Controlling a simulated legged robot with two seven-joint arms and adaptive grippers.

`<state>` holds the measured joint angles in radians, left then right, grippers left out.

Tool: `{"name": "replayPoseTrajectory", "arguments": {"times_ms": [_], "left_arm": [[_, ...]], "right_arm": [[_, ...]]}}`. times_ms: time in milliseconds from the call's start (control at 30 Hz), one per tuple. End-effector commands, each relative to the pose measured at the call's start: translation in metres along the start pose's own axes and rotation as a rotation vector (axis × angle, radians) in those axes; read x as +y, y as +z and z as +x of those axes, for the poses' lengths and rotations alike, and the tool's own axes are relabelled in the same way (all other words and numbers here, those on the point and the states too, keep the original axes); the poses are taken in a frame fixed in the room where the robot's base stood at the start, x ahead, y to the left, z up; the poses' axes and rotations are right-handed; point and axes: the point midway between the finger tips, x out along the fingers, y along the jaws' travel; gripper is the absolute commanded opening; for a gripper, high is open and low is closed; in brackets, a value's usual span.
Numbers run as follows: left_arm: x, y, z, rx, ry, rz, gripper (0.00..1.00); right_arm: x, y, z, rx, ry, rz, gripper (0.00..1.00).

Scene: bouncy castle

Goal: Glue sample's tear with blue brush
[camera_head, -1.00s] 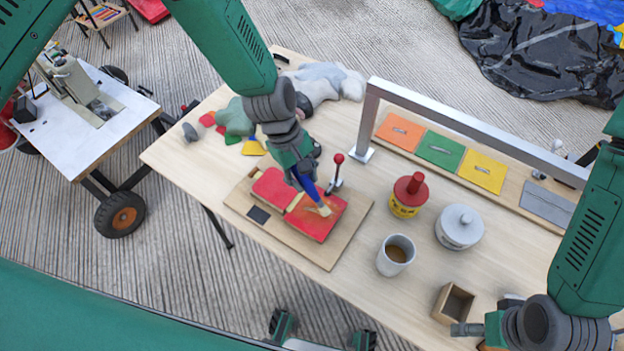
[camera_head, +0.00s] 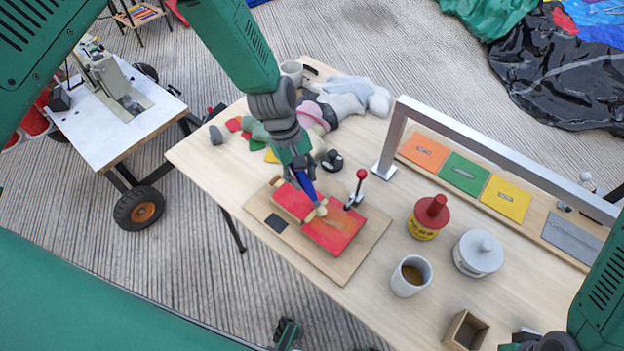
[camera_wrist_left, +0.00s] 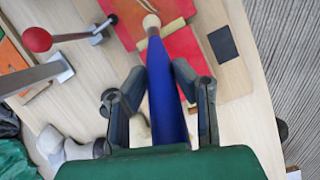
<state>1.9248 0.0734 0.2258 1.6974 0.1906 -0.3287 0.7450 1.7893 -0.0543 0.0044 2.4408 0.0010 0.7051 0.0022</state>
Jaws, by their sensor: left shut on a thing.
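My left gripper (camera_head: 296,170) is shut on the blue brush (camera_head: 307,187), above the sample board. The brush points down, with its pale tip at the red sample (camera_head: 333,233); I cannot tell if the tip touches. The left wrist view shows the blue handle (camera_wrist_left: 166,100) between the fingers (camera_wrist_left: 158,85) and the tip over the red sample (camera_wrist_left: 185,47). A darker orange-brown patch lies on the sample near the tip. The tear itself is not clear. A red-knobbed clamp (camera_head: 356,190) stands beside the sample. My right gripper is mostly cut off at the lower right edge.
The wooden board (camera_head: 347,267) lies on the table (camera_head: 205,157). Right of it stand a red-topped yellow can (camera_head: 428,217), a white lidded pot (camera_head: 478,253), a cup of brown liquid (camera_head: 410,277) and a wooden box (camera_head: 465,331). A metal rail (camera_head: 500,157) spans colored swatches.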

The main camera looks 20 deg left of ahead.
Motion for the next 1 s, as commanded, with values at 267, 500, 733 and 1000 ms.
{"name": "replayPoseTrajectory", "arguments": {"times_ms": [267, 500, 733, 1000], "left_arm": [[0.002, -0.008, -0.001, 0.001, -0.001, 0.0, 0.0], [0.012, -0.009, 0.0, 0.002, -0.002, 0.0, 0.0], [0.015, 0.005, 0.003, 0.0, -0.003, 0.001, 0.0], [0.019, 0.018, 0.008, 0.0, -0.001, -0.002, 0.0]], "right_arm": [[0.0, 0.0, 0.002, 0.0, 0.0, -0.001, 0.75], [0.0, 0.0, 0.004, 0.0, 0.0, -0.001, 0.75], [0.0, 0.0, -0.001, 0.0, 0.0, 0.0, 0.75], [0.0, 0.0, -0.004, 0.0, 0.0, 0.0, 0.75]]}}
